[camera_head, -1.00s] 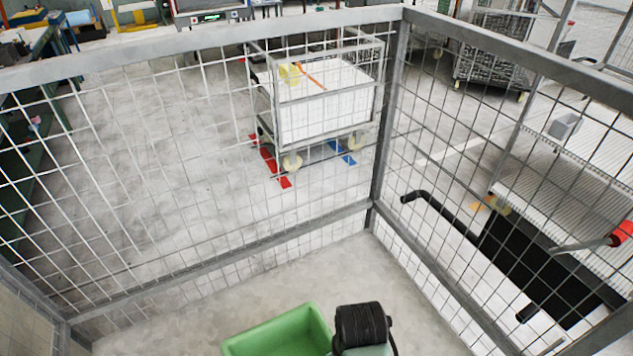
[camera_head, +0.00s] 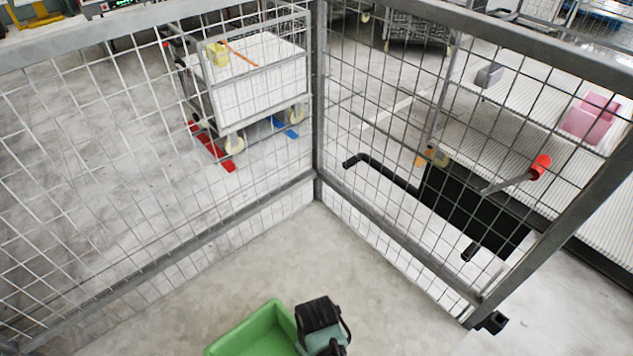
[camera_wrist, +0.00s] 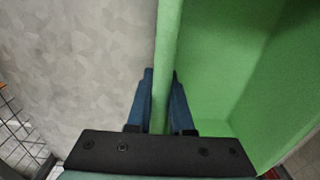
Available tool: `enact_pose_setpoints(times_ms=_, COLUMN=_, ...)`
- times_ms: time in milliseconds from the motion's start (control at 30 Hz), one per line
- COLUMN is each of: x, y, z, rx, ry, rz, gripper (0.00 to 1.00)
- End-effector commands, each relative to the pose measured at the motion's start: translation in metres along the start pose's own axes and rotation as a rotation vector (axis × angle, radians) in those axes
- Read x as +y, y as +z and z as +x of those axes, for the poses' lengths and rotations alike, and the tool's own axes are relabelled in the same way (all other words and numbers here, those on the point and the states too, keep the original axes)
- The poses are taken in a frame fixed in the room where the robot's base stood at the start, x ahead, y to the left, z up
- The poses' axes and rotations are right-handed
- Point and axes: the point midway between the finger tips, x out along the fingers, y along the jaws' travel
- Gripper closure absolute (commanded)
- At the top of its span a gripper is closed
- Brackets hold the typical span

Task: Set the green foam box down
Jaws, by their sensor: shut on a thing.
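The green foam box (camera_head: 262,330) is at the bottom of the head view, open at the top, with its lower part cut off by the frame. My gripper (camera_wrist: 161,100) is shut on one wall of the box in the wrist view, a blue finger on each side of the wall. The inside of the box (camera_wrist: 225,75) shows to the right of the fingers. In the head view my wrist (camera_head: 320,320) is at the box's right side and hides the fingertips. I cannot tell whether the box touches anything below it.
A wire mesh fence (camera_head: 319,100) with a corner post stands ahead. Beyond it are a wheeled cart (camera_head: 258,85) with a white load, a ribbed white surface (camera_head: 520,120) bearing a pink thing (camera_head: 590,118), and a red-tipped lever (camera_head: 540,167). Bare grey floor (camera_head: 250,260) lies inside the fence.

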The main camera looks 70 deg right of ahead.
Motion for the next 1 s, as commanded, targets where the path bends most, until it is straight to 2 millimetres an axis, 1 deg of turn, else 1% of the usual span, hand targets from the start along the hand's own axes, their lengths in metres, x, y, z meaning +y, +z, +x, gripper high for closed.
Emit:
enact_pose_setpoints(times_ms=200, x=0.000, y=0.000, z=0.004, rx=0.000, ry=0.000, rz=0.000, gripper=1.00)
enact_pose_setpoints(times_ms=233, x=0.000, y=0.000, z=0.004, rx=0.000, ry=0.000, rz=0.000, gripper=0.79)
enact_pose_setpoints(times_ms=300, x=0.000, y=0.000, z=0.003, rx=0.000, ry=0.000, rz=0.000, gripper=0.66)
enact_pose_setpoints(times_ms=400, x=0.000, y=0.000, z=0.003, rx=0.000, ry=0.000, rz=0.000, gripper=0.51)
enact_pose_setpoints(times_ms=667, x=0.000, y=0.000, z=0.002, rx=0.000, ry=0.000, rz=0.000, gripper=0.51)
enact_pose_setpoints(times_ms=800, x=0.000, y=0.000, z=-0.005, rx=0.001, ry=0.000, rz=0.000, gripper=0.51)
enact_pose_setpoints(times_ms=867, x=0.000, y=-0.001, z=-0.011, rx=0.002, ry=0.000, rz=0.000, gripper=0.51)
enact_pose_setpoints(times_ms=1000, x=0.000, y=-0.001, z=-0.035, rx=0.004, ry=0.001, rz=0.000, gripper=0.51)
